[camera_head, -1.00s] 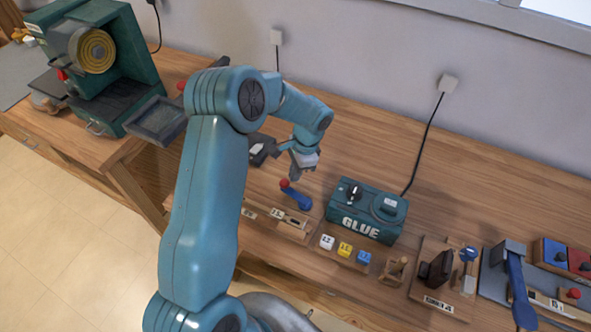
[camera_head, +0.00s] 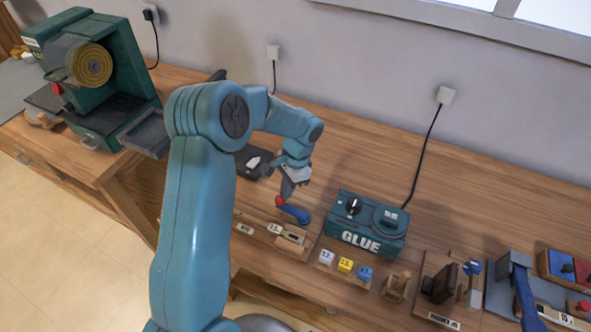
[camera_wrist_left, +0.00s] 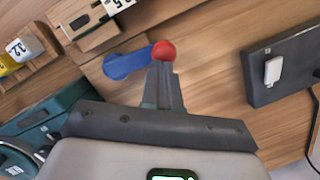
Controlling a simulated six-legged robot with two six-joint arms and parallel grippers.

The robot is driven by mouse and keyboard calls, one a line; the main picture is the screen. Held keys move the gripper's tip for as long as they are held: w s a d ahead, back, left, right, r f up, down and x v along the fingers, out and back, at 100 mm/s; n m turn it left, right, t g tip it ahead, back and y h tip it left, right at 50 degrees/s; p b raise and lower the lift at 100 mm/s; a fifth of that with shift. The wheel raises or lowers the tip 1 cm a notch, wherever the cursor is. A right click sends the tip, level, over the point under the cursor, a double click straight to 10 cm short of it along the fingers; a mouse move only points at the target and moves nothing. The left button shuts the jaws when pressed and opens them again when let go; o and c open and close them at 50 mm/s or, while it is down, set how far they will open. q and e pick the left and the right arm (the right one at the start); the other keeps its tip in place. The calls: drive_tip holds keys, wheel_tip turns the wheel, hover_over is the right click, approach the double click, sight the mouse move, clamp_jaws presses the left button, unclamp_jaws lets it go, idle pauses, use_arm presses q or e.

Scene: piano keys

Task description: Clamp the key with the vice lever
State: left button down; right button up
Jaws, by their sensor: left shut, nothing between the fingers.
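The vice lever (camera_head: 294,212) is a blue arm with a red ball at its left end, behind the small wooden vice (camera_head: 291,242). A pale key with a dark numbered label (camera_head: 273,229) lies at the vice. In the left wrist view, the blue lever (camera_wrist_left: 127,64) runs left from the red ball, and part of the key (camera_wrist_left: 112,6) shows at the top edge. My left gripper (camera_head: 286,194) points down, shut and empty, with its tips at the red ball. In the wrist view its fingertips (camera_wrist_left: 162,66) overlap the ball's lower edge; contact is unclear. My right gripper is out of view.
The green glue box (camera_head: 366,224) stands right of the lever. Numbered cubes (camera_head: 345,265) sit in front of it. A dark plate with a white piece (camera_head: 252,163) lies behind the gripper. A green machine (camera_head: 95,70) stands at the far left.

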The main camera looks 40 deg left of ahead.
use_arm(q)
drive_tip(key=v, duration=1.6)
drive_tip(key=shift+b, duration=0.4)
drive_tip(key=shift+r, duration=0.1)
